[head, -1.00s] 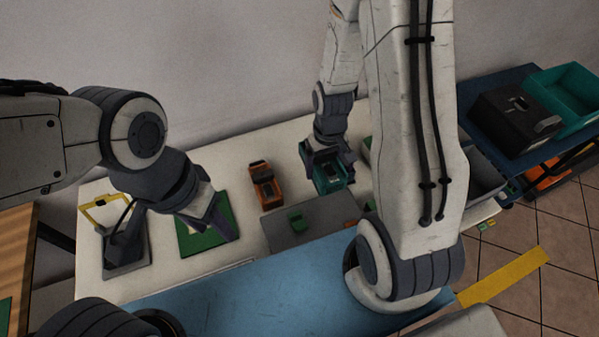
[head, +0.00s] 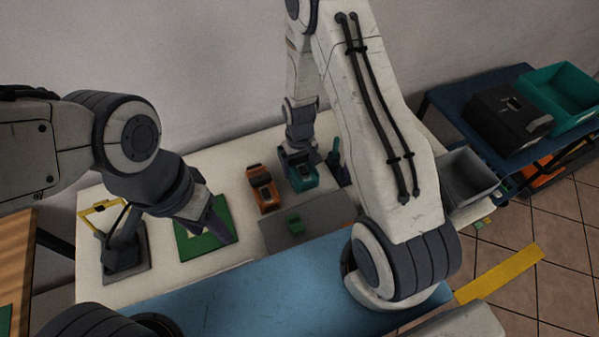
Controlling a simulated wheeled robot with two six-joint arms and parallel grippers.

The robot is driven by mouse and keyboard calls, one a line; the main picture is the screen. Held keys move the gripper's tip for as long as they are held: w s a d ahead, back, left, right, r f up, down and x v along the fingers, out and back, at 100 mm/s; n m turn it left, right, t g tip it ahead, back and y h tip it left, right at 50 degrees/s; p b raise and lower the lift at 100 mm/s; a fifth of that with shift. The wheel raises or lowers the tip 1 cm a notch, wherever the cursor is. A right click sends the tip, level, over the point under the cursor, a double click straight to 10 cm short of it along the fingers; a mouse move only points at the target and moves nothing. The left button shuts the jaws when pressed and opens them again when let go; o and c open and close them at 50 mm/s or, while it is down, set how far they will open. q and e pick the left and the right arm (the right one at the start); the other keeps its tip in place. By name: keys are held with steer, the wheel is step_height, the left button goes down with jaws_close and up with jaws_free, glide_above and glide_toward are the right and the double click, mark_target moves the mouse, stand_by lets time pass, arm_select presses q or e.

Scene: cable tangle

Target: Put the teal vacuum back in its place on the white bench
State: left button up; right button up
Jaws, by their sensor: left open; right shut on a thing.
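The teal vacuum (head: 304,181) is at the back of the white bench (head: 165,274), just right of an orange tool of similar shape (head: 264,188). My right gripper (head: 299,162) is shut on the teal vacuum from above and hides its upper part. I cannot tell whether the vacuum touches the bench. My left gripper (head: 218,220) is open and empty, over the green square pad (head: 190,243) at the left of the bench.
A yellow-framed stand (head: 98,212) is at far left. A grey bin (head: 468,178) is at right.

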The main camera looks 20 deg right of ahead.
step_height(320, 180, down, 3)
steer(key=shift+f+p, duration=0.1)
steer(key=shift+p, duration=0.4)
steer(key=shift+f, duration=0.3)
steer(key=shift+f, duration=0.1)
